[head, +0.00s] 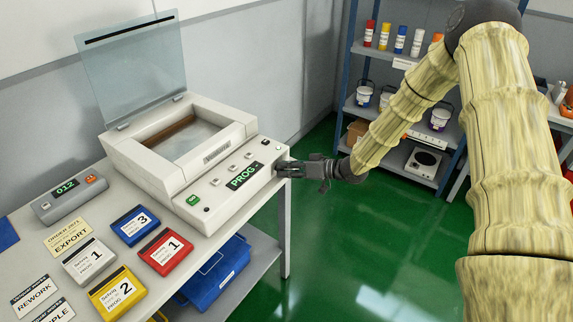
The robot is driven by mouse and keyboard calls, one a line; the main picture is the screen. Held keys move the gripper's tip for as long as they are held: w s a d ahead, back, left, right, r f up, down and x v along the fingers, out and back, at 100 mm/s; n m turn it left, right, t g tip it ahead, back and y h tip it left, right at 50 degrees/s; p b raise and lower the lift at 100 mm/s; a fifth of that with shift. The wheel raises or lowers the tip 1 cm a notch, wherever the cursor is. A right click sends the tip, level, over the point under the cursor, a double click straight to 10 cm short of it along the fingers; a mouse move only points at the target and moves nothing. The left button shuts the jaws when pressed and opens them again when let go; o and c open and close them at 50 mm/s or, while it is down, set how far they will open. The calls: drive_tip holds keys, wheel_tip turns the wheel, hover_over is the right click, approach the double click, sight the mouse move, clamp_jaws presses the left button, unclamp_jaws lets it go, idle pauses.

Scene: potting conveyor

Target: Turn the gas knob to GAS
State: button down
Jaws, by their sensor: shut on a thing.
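The machine with the open glass lid (135,72) stands on the white bench, with a sloped control panel along its front (205,195). Its display (243,175) reads PROG, with a green button (193,199) to the left. My gripper (283,168) reaches in from the right and is shut at the right end of the panel. The gas knob is hidden by the fingers, so its setting and marks cannot be read.
Red, blue, yellow and white cartridges (166,253) and label cards lie at the bench front. A small meter (69,200) reads 012. A blue crate (215,275) sits on the lower shelf. A rack (395,100) stands behind my arm. Green floor right of the bench is clear.

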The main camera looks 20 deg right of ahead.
drive_tip(key=m+y, duration=0.1)
drive_tip(key=m, duration=0.1)
drive_tip(key=m+y, duration=0.1)
drive_tip(key=m, duration=0.2)
drive_tip(key=m+y, duration=0.1)
drive_tip(key=m, duration=0.1)
drive_tip(key=shift+w+d+f+y, duration=0.2)
drive_tip(key=shift+f+y, duration=0.05)
drive_tip(key=shift+y, duration=0.15)
drive_tip(key=shift+m, duration=0.3)
drive_tip(key=c, duration=1.2)
unclamp_jaws()
drive_tip(key=shift+c, duration=0.2)
drive_tip(key=shift+s, duration=0.1)
drive_tip(key=v, duration=0.8)
drive_tip(key=shift+f, duration=0.1)
